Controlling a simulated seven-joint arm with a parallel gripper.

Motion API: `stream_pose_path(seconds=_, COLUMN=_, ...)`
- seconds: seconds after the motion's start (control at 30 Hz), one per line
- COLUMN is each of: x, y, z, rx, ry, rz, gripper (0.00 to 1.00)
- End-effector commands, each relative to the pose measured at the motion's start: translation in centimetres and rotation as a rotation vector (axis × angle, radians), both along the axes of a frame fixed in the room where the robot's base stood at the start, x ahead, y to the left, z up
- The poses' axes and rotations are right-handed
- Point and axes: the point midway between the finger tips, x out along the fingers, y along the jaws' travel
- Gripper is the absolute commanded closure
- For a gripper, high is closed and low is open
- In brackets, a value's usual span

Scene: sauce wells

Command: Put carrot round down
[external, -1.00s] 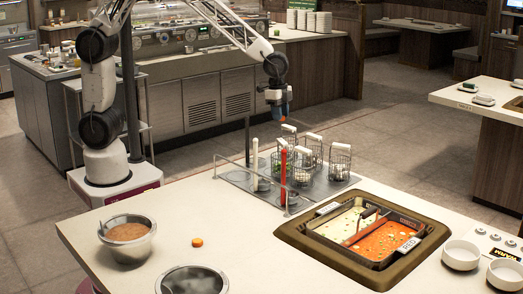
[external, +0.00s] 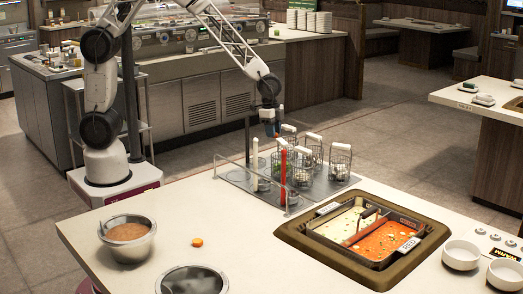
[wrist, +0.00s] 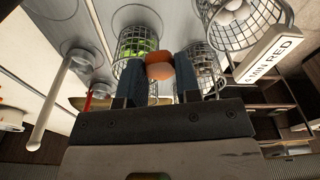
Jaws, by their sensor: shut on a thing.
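My gripper (external: 271,128) hangs above the back of the grey rack plate, near the wire baskets. In the wrist view, its blue fingers (wrist: 161,82) are shut on an orange carrot round (wrist: 160,72), held between the tips. The round's orange surface shows in two parts, and I cannot tell whether that is one piece or two. The held round is too small to make out in the external view. Another carrot round (external: 197,242) lies flat on the white counter, right of a metal pot.
Several wire baskets (external: 340,160) with white handles stand on the rack plate below my gripper. A red upright (external: 284,178) and a pale one stand in front. The sunken two-part soup pan (external: 333,207) is at right. Counter (external: 235,215) is clear between the pots and pan.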

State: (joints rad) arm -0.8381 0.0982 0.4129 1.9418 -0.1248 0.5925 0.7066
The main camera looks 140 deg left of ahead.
Motion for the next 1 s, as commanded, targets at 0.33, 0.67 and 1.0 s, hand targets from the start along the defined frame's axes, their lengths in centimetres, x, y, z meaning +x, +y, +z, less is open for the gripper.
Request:
stream_pose_path(seconds=0.33, x=0.0, y=0.0, z=-1.8, rx=0.000, ry=0.000, rz=0.000, gripper=0.94)
stream_pose_path(seconds=0.67, x=0.0, y=0.0, z=-2.3, rx=0.000, ry=0.001, rz=-0.001, gripper=0.94)
stream_pose_path(seconds=1.0, x=0.0, y=0.0, z=-6.5, rx=-0.001, ry=0.002, rz=-0.001, gripper=0.94)
